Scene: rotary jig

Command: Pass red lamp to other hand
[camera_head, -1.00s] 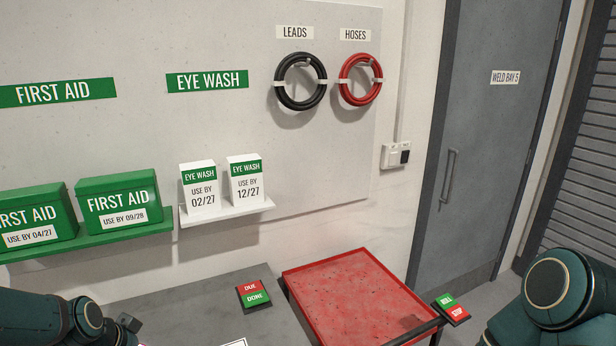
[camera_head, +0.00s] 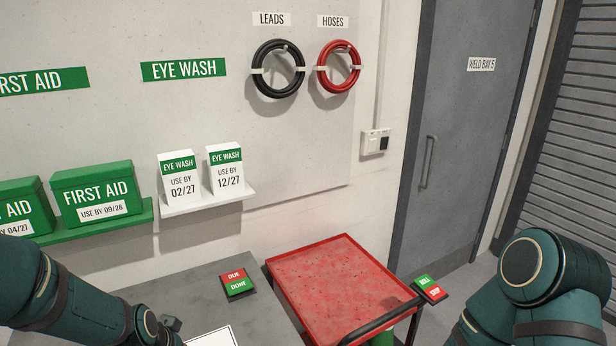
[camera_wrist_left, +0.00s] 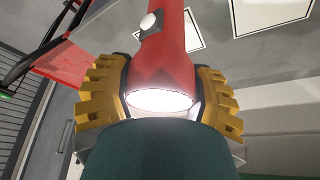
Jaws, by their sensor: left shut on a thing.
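The red lamp (camera_wrist_left: 172,50) is in the left wrist view, with a light round button on its side and a bright, lit lens. My left gripper (camera_wrist_left: 160,97) is shut on it, its two ridged yellow fingers on either side of the lens end. A dark green rounded shape fills the bottom of that view, below the lens. In the head view my left arm comes in at the lower left, and the lamp and left fingers are out of sight. My right arm stands at the lower right; its gripper is out of view.
A grey bench (camera_head: 190,295) carries a DUE/DONE block (camera_head: 236,283) and a white sheet (camera_head: 216,338). A red trolley (camera_head: 335,285) stands beside it, with a green and red block (camera_head: 430,289) by its handle. First aid boxes (camera_head: 97,193) and eye wash cartons (camera_head: 225,168) sit on wall shelves.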

